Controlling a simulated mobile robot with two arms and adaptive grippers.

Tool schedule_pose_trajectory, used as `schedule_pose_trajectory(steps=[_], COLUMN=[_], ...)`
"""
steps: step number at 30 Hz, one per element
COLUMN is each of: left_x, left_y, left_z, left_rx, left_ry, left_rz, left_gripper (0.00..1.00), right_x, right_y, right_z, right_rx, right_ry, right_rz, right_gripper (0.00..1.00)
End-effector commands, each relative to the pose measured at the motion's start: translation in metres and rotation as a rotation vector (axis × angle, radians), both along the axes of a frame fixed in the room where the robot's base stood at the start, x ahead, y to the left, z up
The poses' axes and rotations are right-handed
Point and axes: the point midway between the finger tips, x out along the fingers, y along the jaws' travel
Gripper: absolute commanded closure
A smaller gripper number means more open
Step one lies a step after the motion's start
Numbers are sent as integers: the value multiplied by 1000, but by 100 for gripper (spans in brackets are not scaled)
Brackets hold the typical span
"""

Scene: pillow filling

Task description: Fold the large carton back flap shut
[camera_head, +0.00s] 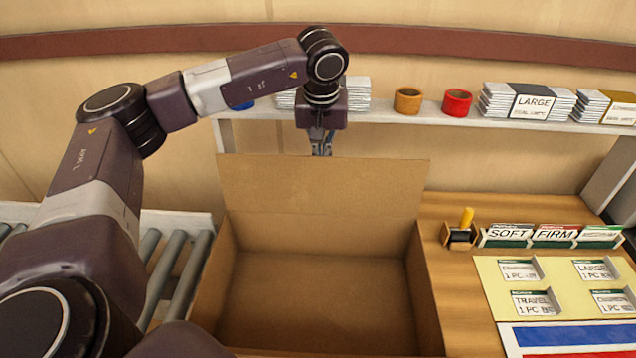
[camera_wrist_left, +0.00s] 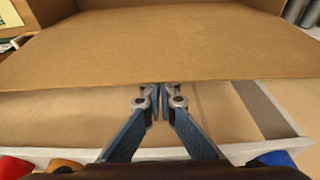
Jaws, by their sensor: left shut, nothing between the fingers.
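The large carton (camera_head: 427,290) stands open and looks empty in the head view. Its back flap (camera_head: 322,185) stands up at the far side, leaning slightly back. My left gripper (camera_head: 321,150) points down just behind the flap's top edge, shut and empty, its fingertips partly hidden by the flap. In the left wrist view the gripper (camera_wrist_left: 160,92) is close to the edge of the flap (camera_wrist_left: 165,48); I cannot tell whether it touches. My right gripper is not in view.
Behind the carton a shelf (camera_head: 400,119) holds orange (camera_head: 408,100) and red (camera_head: 457,102) rolls and label stacks (camera_head: 533,104). A roller conveyor (camera_head: 172,270) is on the left. A wooden table (camera_head: 462,290) with cards and a stamp (camera_head: 461,229) is on the right.

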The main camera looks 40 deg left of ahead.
Motion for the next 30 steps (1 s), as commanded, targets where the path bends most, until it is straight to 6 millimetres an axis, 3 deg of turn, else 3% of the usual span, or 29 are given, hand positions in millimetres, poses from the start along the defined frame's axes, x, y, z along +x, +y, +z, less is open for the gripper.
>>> schedule_pose_trajectory(steps=[30], left_x=[-53], left_y=[-32], left_z=[4], left_rx=[0], left_ry=[0], left_rz=[-1], left_gripper=[100], right_x=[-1], right_y=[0], right_z=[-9], right_rx=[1], right_ry=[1], right_rz=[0], right_gripper=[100])
